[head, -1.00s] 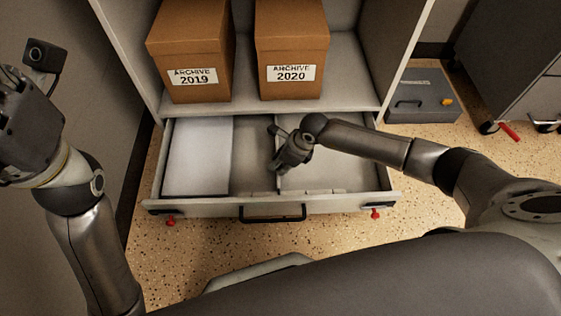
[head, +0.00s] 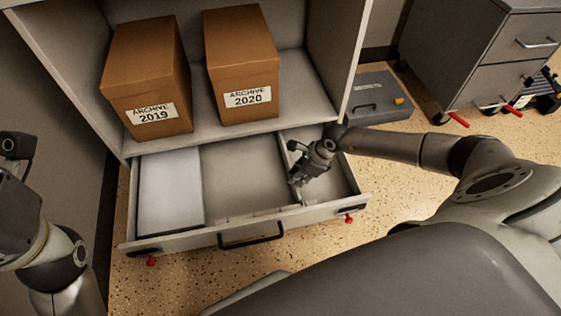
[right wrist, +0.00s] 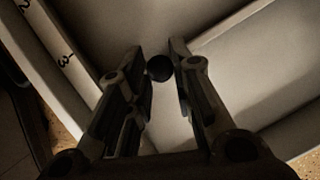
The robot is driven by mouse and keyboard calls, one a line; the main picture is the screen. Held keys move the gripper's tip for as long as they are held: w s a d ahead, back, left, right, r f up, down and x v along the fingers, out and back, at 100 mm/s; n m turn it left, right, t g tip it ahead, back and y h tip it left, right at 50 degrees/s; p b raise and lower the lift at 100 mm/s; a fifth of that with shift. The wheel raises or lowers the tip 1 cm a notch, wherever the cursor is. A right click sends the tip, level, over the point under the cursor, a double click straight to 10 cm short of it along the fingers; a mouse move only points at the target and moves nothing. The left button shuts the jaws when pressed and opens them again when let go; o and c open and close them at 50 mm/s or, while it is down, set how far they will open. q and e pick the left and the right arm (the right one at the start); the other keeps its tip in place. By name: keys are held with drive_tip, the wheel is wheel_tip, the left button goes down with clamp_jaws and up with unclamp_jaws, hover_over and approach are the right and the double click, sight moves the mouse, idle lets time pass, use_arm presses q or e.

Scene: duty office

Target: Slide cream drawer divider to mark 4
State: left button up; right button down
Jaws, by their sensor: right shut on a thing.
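The open drawer (head: 190,238) holds the cream divider (head: 284,157), which stands upright, front to back, right of the drawer's middle. Marks 2 and 3 show on the drawer's front rim (right wrist: 66,62), with 3 to the left of the fingers. Mark 4 is not visible. My left gripper (head: 14,215) shows only in part at the left edge, its fingertips out of frame.
A white block or lid (head: 170,190) fills the drawer's left part. Boxes marked ARCHIVE 2019 (head: 150,80) and ARCHIVE 2020 (head: 243,65) stand on the shelf above. A grey case (head: 372,98) and a grey cabinet (head: 470,60) are at the right.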

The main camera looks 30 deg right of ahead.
drive_tip(key=shift+s+d, duration=0.2)
drive_tip(key=shift+d, duration=0.65)
drive_tip(key=c, duration=1.3)
unclamp_jaws()
drive_tip(key=shift+d, duration=0.1)
drive_tip(key=shift+o, duration=0.2)
drive_tip(key=shift+r, duration=0.1)
drive_tip(key=v, duration=1.1)
drive_tip(key=shift+s+r, duration=0.2)
drive_tip(key=shift+r, duration=0.1)
